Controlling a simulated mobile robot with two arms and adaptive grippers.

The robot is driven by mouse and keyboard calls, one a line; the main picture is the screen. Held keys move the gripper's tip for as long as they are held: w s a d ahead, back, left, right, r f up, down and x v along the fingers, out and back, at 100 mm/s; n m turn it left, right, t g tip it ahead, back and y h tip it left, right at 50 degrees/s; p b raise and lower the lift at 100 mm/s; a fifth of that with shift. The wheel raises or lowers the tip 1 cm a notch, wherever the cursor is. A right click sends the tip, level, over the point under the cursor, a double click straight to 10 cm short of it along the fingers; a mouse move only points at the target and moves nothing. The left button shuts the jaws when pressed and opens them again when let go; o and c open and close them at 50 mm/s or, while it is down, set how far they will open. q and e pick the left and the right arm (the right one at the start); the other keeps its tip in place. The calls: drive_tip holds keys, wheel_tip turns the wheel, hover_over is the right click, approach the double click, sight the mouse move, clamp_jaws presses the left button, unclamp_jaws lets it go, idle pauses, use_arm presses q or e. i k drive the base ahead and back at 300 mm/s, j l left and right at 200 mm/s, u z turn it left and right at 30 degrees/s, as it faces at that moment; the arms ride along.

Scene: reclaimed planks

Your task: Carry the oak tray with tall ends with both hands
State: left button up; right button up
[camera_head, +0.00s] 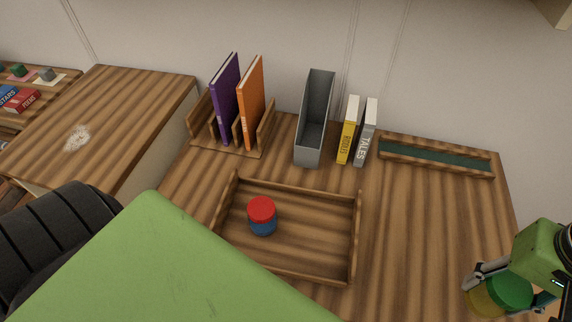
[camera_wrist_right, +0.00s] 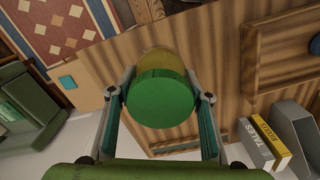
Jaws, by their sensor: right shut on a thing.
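The oak tray with tall ends (camera_head: 312,235) lies on the plank worktop in the head view, with raised ends left and right and lower long sides. A jar with a red lid and blue body (camera_head: 262,216) stands inside its left half. My right gripper (camera_head: 513,287) is at the lower right, apart from the tray, shut on a yellow jar with a green lid (camera_wrist_right: 162,98). Part of the tray also shows in the right wrist view (camera_wrist_right: 290,75). My left arm covers the tray's near left corner; its gripper is out of view.
Behind the tray stand a wooden rack (camera_head: 203,123) with a purple book (camera_head: 227,98) and an orange book (camera_head: 251,105), a grey file box (camera_head: 313,120), yellow (camera_head: 348,132) and grey books (camera_head: 366,135), and a long green-lined tray (camera_head: 435,155). The worktop right of the tray is clear.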

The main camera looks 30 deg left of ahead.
sight(310, 234)
drive_tip(key=k+u, duration=0.4)
drive_tip(key=u, duration=0.75)
